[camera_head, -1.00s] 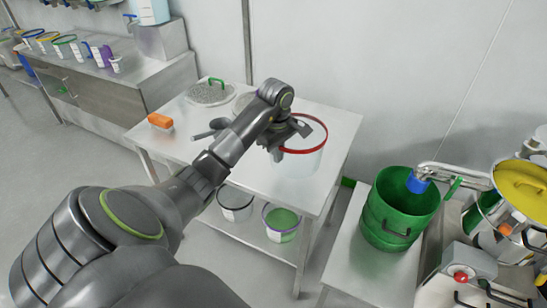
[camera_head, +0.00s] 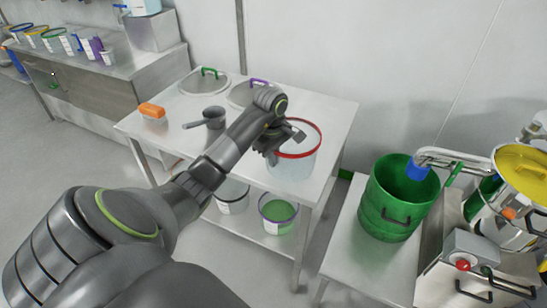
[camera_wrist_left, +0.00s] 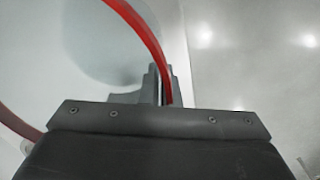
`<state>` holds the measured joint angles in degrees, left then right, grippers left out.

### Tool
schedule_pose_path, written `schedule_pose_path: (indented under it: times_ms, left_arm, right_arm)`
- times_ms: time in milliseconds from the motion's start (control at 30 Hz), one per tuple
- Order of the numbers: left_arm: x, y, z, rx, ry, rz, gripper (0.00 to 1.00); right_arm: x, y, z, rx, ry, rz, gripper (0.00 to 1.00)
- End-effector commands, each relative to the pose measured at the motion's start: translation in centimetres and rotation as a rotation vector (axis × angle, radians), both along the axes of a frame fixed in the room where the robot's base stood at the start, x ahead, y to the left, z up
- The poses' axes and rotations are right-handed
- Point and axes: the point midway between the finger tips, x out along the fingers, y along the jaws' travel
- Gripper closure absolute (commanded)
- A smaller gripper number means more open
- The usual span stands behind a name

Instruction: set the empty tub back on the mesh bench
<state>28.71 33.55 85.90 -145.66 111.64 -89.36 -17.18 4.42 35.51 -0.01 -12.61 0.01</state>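The empty tub (camera_head: 292,166) is clear with a red rim and looks upright. It is over the right part of the steel bench (camera_head: 262,178); I cannot tell whether its base touches the top. My left gripper (camera_head: 277,146) is at the tub's left side, shut on its wall at the rim. In the left wrist view the red rim (camera_wrist_left: 142,32) runs down to the fingers (camera_wrist_left: 158,88), and the tub's pale inside (camera_wrist_left: 50,55) fills the left. The fingertips are partly hidden. My right gripper is not in view.
On the bench are a dark scoop (camera_head: 213,117), an orange-topped brush (camera_head: 151,110) and round lids with a green handle (camera_head: 207,82) and purple handle (camera_head: 250,92). Tubs (camera_head: 278,212) stand on the lower shelf. A green drum (camera_head: 392,205) stands to the right.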

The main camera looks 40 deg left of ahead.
Motion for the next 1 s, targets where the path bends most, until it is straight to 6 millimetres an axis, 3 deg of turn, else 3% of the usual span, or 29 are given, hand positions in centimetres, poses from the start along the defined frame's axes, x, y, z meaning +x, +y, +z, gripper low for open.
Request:
schedule_pose_path:
  times_ms: [67,200,267,733,867,1000]
  left_arm:
    - [0.0,0.0,-0.3,0.000,-0.001,0.000,1.00]
    - [0.0,0.0,-0.2,0.000,0.000,0.000,0.81]
    - [0.0,0.0,-0.2,0.000,0.000,0.000,0.76]
    - [0.0,0.0,0.5,0.001,-0.002,0.000,0.76]
    - [0.0,0.1,2.3,0.003,-0.003,-0.001,0.76]
    - [-0.2,0.0,4.5,-0.001,0.000,0.000,0.76]
  right_arm:
    - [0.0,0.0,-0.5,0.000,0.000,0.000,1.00]
    - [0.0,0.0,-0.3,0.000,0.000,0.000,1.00]
    - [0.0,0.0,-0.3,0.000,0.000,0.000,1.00]
    - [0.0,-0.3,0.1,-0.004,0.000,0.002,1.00]
    - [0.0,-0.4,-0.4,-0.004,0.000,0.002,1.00]
    - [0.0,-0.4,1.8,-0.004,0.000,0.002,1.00]
